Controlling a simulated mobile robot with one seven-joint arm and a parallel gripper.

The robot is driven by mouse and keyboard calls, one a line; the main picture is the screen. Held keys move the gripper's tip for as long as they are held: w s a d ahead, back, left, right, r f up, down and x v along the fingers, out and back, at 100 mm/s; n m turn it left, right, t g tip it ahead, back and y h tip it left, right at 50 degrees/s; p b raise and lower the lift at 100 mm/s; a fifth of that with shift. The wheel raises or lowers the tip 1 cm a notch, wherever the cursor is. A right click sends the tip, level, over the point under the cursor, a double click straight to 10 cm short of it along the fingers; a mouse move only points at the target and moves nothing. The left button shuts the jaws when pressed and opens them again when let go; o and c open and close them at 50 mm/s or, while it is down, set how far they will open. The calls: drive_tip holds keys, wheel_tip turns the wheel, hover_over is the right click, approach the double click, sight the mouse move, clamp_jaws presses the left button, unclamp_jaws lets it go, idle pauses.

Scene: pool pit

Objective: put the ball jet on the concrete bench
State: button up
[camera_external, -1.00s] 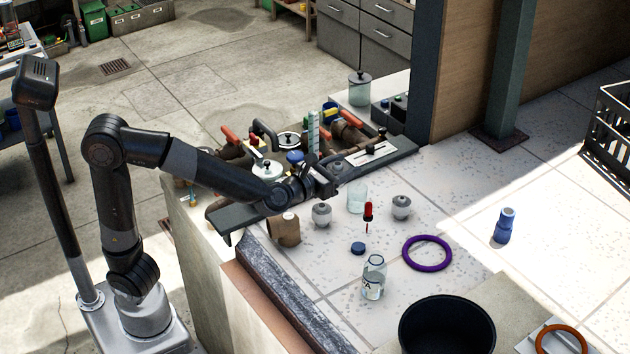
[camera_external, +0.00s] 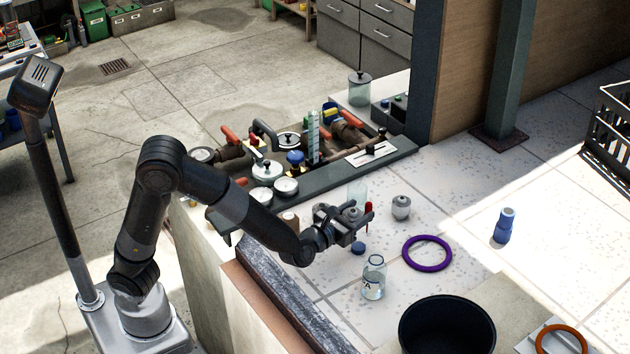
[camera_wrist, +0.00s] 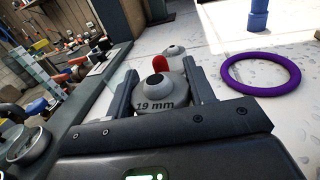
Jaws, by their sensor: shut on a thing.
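The ball jet, a grey round fitting marked "19 mm" with a dark hole, is between the fingers of my gripper (camera_wrist: 160,92) in the wrist view (camera_wrist: 157,88). In the external view my gripper (camera_external: 362,216) is shut on it above the pale tiled surface (camera_external: 455,180). The gap beneath it cannot be judged. A similar grey fitting (camera_external: 401,207) stands to the right, and shows behind the held one in the wrist view (camera_wrist: 174,52). I cannot tell for certain which surface is the concrete bench; a plain grey-beige slab (camera_external: 522,296) lies at the front right.
A red-topped dropper (camera_external: 368,209) and blue cap (camera_external: 358,248) are close to my gripper. A glass bottle (camera_external: 374,277), purple ring (camera_external: 427,236), black tub (camera_external: 446,304) and blue fitting (camera_external: 504,226) stand around. Pipework and valves (camera_external: 265,172) fill the left side. Open tiles lie at right.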

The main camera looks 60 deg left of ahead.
drive_tip(key=shift+w+a+f, duration=0.45)
drive_tip(key=shift+w+a, duration=0.05)
drive_tip(key=shift+w, duration=0.1)
drive_tip(key=shift+f, duration=2)
drive_tip(key=shift+f, duration=0.15)
drive_tip(key=o, duration=1)
drive_tip(key=shift+c, duration=0.2)
drive_tip(key=shift+s, duration=0.15)
drive_tip(key=s, duration=0.3)
drive_tip(key=s+d, duration=0.1)
drive_tip(key=s, duration=0.6)
drive_tip(key=shift+s+d, duration=0.25)
drive_tip(key=shift+d, duration=0.05)
drive_tip(key=shift+o, duration=0.6)
drive_tip(key=shift+s+d, duration=0.1)
drive_tip(key=shift+s, duration=0.4)
